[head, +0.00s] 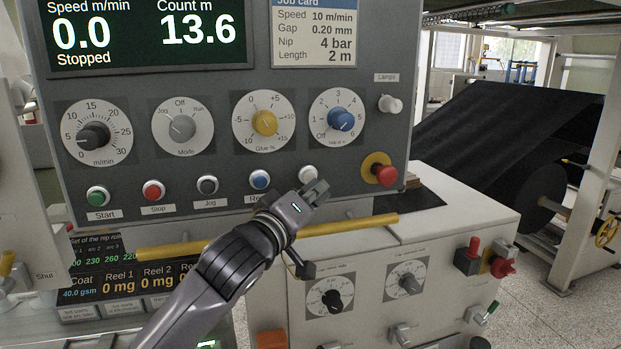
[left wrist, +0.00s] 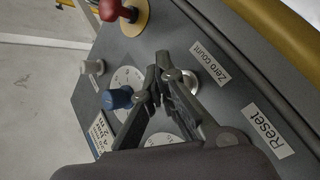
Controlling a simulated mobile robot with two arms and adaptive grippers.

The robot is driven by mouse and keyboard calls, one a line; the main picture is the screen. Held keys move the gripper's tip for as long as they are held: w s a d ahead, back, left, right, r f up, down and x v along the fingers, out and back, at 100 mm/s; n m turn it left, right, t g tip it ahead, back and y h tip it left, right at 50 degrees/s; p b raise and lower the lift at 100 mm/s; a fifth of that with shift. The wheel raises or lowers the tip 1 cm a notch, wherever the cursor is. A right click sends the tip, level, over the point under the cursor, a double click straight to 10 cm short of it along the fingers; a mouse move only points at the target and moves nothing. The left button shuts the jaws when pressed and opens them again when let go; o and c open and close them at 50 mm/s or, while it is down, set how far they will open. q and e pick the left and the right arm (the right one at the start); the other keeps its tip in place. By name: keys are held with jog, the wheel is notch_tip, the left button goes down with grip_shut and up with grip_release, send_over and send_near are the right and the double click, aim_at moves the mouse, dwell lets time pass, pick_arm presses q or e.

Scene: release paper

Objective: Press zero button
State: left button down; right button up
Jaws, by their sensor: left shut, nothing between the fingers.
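The control panel's display (head: 150,35) reads Count m 13.6, speed 0.0 and Stopped. The pale zero button (head: 307,173) is at the right end of the lower button row, partly hidden behind my left gripper (head: 316,190). In the left wrist view the same button (left wrist: 190,77) has a silver rim and sits by the Zero count label (left wrist: 209,63). My left gripper (left wrist: 162,70) is shut and empty, its tips right by the button and overlapping its edge in that view. I cannot tell whether they touch it. My right gripper is not in view.
The blue reset button (head: 259,179) is close on the left. A red mushroom knob (head: 386,174) on a yellow plate is to the right. The yellow bar (head: 350,225) runs below the panel. Dials, including a blue knob (head: 341,118), stand above the buttons.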

pick_arm(q)
jog(key=shift+w, duration=0.15)
jog(key=shift+w+a, duration=0.1)
jog(key=shift+w, duration=0.2)
jog(key=shift+w+p, duration=0.1)
jog(key=shift+p, duration=0.2)
dwell(0.4)
jog(key=shift+w+a, duration=0.15)
jog(key=shift+w, duration=0.15)
dwell(0.4)
dwell(0.3)
jog(key=shift+s+d+p, duration=0.25)
jog(key=shift+s+p, duration=0.05)
jog(key=shift+s, duration=0.5)
